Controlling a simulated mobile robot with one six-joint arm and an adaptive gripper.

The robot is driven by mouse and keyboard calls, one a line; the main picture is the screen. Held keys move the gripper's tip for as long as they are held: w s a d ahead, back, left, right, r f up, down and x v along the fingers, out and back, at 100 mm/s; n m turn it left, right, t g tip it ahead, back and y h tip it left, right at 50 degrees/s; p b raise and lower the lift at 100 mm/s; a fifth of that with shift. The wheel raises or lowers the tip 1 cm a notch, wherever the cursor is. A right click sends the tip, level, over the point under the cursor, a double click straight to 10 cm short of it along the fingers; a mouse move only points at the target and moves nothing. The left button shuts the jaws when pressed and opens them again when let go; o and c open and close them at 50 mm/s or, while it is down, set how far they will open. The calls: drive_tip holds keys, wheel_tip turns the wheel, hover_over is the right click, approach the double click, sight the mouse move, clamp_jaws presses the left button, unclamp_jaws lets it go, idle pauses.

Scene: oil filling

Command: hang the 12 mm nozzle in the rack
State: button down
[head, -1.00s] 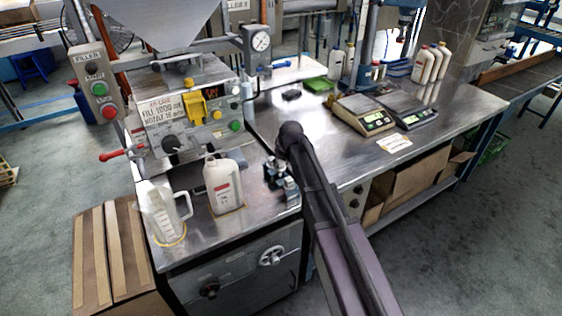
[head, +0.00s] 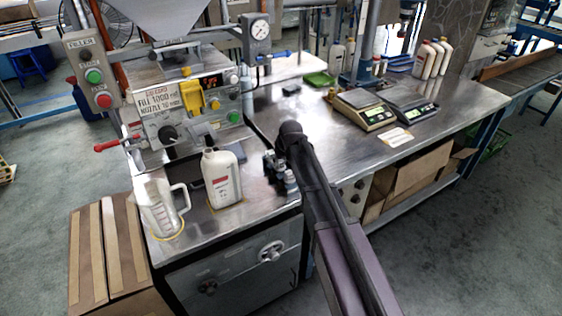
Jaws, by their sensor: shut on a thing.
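My dark arm (head: 325,200) reaches up from the lower right and ends in a rounded joint over the bench.
A white bottle (head: 222,180) and a clear jug (head: 160,207) stand on the front of the steel bench. Two scales (head: 363,110) and more bottles (head: 430,58) stand to the right and behind. The bench (head: 290,112) is mostly clear before the scales. A cardboard box (head: 105,250) stands at lower left.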

drive_tip(key=shift+f, duration=0.15)
idle(0.3)
drive_tip(key=shift+c, duration=1.7)
unclamp_jaws()
